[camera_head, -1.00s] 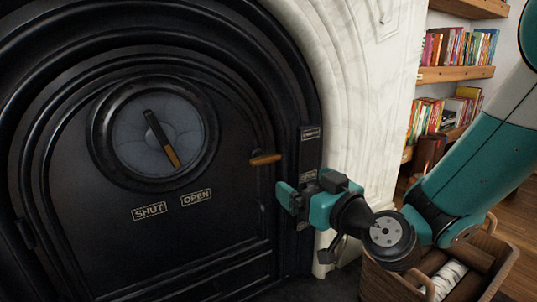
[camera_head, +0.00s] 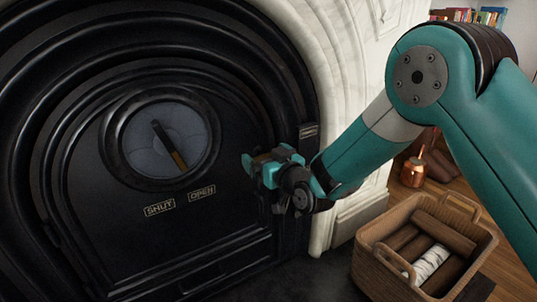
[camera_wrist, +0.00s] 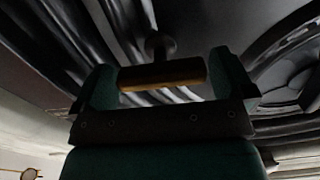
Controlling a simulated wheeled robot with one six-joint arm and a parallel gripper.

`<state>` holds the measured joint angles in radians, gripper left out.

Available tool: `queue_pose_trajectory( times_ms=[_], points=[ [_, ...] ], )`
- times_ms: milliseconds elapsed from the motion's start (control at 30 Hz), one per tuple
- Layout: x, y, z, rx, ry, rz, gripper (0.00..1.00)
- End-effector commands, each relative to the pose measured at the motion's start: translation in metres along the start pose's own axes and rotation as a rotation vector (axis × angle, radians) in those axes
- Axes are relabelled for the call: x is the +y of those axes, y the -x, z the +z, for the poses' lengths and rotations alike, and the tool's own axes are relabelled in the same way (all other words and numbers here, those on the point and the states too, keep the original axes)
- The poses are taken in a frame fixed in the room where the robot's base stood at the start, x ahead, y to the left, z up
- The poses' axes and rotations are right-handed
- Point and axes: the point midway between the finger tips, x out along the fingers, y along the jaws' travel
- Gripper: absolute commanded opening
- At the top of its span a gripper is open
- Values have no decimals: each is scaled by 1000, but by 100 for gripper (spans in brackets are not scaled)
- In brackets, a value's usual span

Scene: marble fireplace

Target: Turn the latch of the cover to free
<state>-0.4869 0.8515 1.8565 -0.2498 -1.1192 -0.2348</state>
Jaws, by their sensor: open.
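The black cover (camera_head: 100,215) fills the left of the head view and looks closed. Its latch (camera_wrist: 163,76) is a short wooden bar on a dark stem; in the wrist view it lies crosswise between my two fingers. In the head view my gripper (camera_head: 266,166) is at the cover's right edge and hides most of the latch. My gripper is open around the bar, not clamped on it.
A round window with a pointer (camera_head: 169,146) sits on the cover above SHUT (camera_head: 159,207) and OPEN (camera_head: 202,192) plates. A small plate (camera_head: 308,131) is on the frame. A log basket (camera_head: 388,287) and copper pot (camera_head: 412,171) stand right.

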Motion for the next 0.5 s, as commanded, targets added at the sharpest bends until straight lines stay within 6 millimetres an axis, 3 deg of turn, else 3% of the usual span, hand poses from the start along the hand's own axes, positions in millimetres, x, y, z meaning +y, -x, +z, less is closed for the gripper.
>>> queue_pose_trajectory(
  times_ms=[200, 467, 500],
  points=[
    [0, 0, 0, 0, 0, 0, 100],
    [1, 0, 0, 0, 1, 1, 40],
    [1, 0, 0, 0, 1, 1, 40]
  ],
)
